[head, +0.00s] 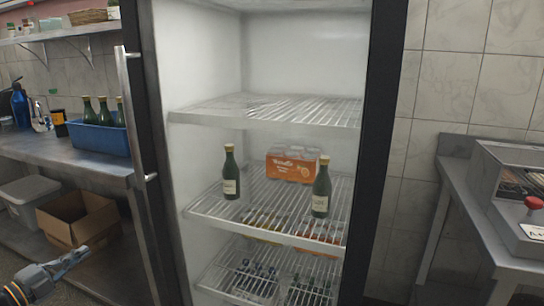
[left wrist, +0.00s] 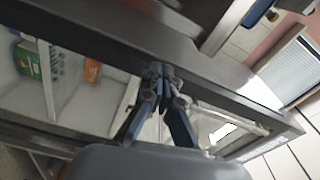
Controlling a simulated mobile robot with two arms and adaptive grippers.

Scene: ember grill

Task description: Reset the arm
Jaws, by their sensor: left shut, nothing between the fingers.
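My left gripper (head: 68,265) is at the lower left of the head view, in front of the cardboard box and left of the fridge. Its fingers are shut with nothing between them. In the left wrist view its fingertips (left wrist: 163,86) meet in the middle, with a dark frame and glassy or white panels behind them. My right gripper is in neither view.
A tall fridge (head: 268,109) holds two green bottles (head: 231,175) (head: 320,190) and an orange pack (head: 292,165). Its vertical handle (head: 137,120) stands out on the left. A metal counter (head: 80,165) with a blue bin (head: 98,138) is left; a cardboard box (head: 78,222) is below.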

